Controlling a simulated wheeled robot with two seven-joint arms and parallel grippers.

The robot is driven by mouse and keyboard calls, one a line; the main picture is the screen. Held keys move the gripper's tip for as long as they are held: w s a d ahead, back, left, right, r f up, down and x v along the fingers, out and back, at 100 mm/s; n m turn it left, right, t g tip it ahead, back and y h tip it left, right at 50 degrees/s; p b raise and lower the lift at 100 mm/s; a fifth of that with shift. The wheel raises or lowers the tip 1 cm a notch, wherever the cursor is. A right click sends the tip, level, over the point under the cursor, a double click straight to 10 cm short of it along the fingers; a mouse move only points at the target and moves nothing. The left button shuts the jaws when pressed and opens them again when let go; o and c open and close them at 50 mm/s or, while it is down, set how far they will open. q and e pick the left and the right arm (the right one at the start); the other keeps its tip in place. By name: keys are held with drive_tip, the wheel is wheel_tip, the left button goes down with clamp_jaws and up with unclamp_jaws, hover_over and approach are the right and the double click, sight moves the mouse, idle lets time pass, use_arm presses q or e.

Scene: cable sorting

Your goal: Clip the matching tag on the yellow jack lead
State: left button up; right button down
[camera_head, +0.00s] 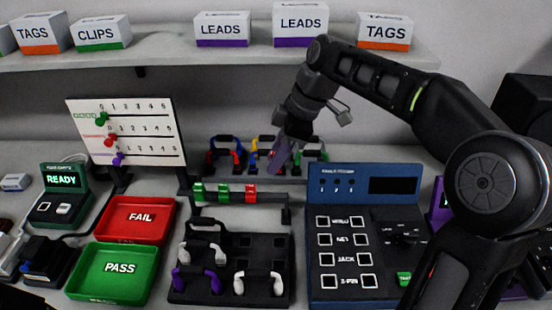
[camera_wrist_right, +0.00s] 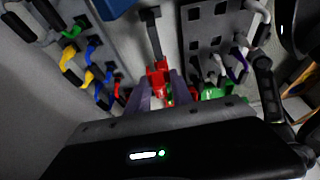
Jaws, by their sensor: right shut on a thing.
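My right gripper (camera_head: 277,166) is above and behind the right end of the tag rail (camera_head: 268,197), close to the back lead rack. In the right wrist view its purple fingers (camera_wrist_right: 160,92) are shut on a red tag (camera_wrist_right: 158,78). Green tags (camera_head: 223,192) and a red tag (camera_head: 250,193) sit on the rail. Yellow leads (camera_wrist_right: 69,52) hang in the back rack beside blue and red ones; the gripper partly hides this rack in the head view. I cannot tell which yellow lead is the jack one. My left gripper is not in view.
A front holder (camera_head: 240,292) carries white and purple leads. The red FAIL tray (camera_head: 136,219) and green PASS tray (camera_head: 115,270) stand left, and a blue tester (camera_head: 364,185) right. A numbered board (camera_head: 125,130) stands back left. A shelf (camera_head: 160,55) with labelled boxes runs above.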

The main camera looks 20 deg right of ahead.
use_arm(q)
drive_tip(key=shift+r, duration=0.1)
use_arm(e)
drive_tip(key=shift+r, duration=0.1)
use_arm(q)
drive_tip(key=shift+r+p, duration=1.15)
drive_tip(key=shift+p, duration=0.1)
use_arm(e)
drive_tip(key=shift+r, duration=1.4)
drive_tip(key=shift+f, duration=0.15)
